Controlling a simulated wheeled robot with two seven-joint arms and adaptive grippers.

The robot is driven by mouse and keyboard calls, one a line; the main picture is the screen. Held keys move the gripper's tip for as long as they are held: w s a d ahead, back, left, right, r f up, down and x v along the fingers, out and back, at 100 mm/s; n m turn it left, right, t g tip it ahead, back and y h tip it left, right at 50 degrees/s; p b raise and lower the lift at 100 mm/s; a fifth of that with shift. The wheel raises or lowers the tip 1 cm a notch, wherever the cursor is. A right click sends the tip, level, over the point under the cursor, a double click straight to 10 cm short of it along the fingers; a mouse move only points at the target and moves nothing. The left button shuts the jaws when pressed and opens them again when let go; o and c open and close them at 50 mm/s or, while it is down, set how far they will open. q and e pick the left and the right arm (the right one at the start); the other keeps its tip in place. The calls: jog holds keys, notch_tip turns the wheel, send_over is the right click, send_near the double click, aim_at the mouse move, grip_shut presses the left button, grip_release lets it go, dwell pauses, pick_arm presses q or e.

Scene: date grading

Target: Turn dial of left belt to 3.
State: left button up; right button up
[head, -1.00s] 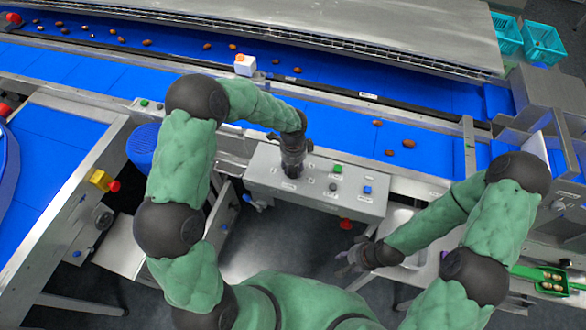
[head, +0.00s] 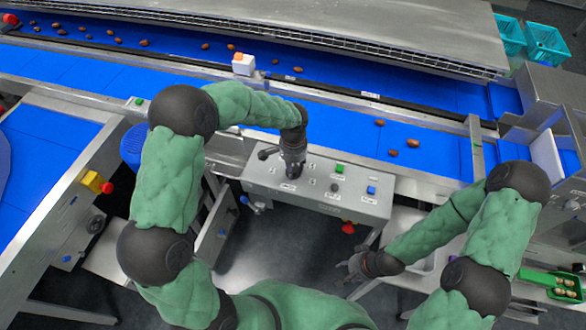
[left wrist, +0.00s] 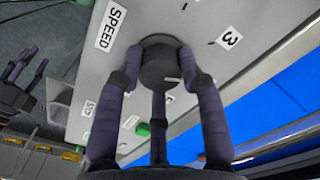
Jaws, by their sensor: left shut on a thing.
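The grey control box (head: 345,202) stands in front of the blue belt. My left gripper (head: 291,174) points down onto its left part. In the left wrist view my left gripper (left wrist: 160,82) is shut on a round black dial (left wrist: 162,62), with fingers on both sides of it. A "SPEED" label (left wrist: 111,25) and a "3" label (left wrist: 229,38) show on the panel beside the dial. The dial's pointer setting cannot be made out. In the head view the gripper hides most of the dial. My right gripper (head: 352,267) hangs over the floor right of the middle, away from the box.
Dates (head: 413,143) lie on the blue belts (head: 345,135). A white block (head: 243,65) stands at the belt divider. Teal crates (head: 545,44) are at the upper right.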

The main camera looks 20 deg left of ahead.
aim_at(294, 166)
pick_arm(q)
jog(key=shift+w+r+n+b, duration=0.1)
jog(key=shift+n+b, duration=0.3)
jog(key=shift+n, duration=0.75)
jog(key=shift+w+r+n+b, duration=0.1)
jog(key=shift+n+b, duration=0.3)
jog(key=shift+n, duration=0.75)
jog(key=o, duration=0.9)
jog(key=shift+o, duration=1.2)
jog(key=shift+f, duration=0.1)
notch_tip(294, 166, up, 12)
